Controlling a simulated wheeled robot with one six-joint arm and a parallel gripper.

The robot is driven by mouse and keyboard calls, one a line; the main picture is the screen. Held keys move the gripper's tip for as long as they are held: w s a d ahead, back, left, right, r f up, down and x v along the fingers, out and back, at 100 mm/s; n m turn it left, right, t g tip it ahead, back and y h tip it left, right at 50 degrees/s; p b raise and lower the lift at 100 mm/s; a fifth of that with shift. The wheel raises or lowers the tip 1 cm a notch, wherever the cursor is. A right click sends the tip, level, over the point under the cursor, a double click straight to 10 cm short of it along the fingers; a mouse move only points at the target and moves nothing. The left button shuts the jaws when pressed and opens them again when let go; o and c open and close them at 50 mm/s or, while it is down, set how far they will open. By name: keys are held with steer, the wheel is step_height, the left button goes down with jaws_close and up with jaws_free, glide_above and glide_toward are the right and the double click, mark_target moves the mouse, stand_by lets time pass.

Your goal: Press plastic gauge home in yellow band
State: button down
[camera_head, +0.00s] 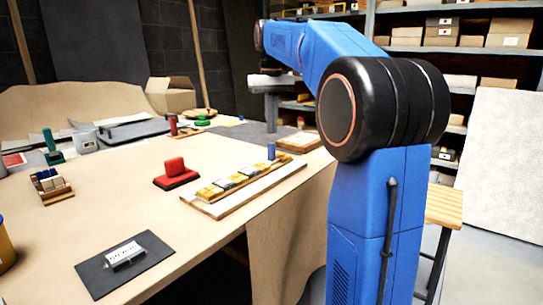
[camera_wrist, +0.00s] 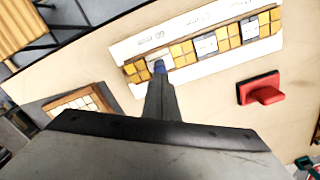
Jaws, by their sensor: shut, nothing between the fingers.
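The mosaic panel (camera_head: 240,192) is a pale board on the table with a band of yellow tiles (camera_head: 210,191) and several grey-white tiles. My gripper (camera_head: 271,132) is shut and points down over the blue cylinder. In the wrist view its fingertips (camera_wrist: 160,78) partly hide the cylinder; contact is unclear.
A red block with a handle (camera_head: 175,174) sits left of the panel. A dark mat with a pale piece (camera_head: 95,276) lies in front. A small tile rack (camera_head: 51,186) and a green tool (camera_head: 52,150) are at left. Another tiled board (camera_head: 300,142) lies beyond the panel.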

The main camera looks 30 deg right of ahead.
mark_target(272, 143)
steer(key=shift+r, duration=2.45)
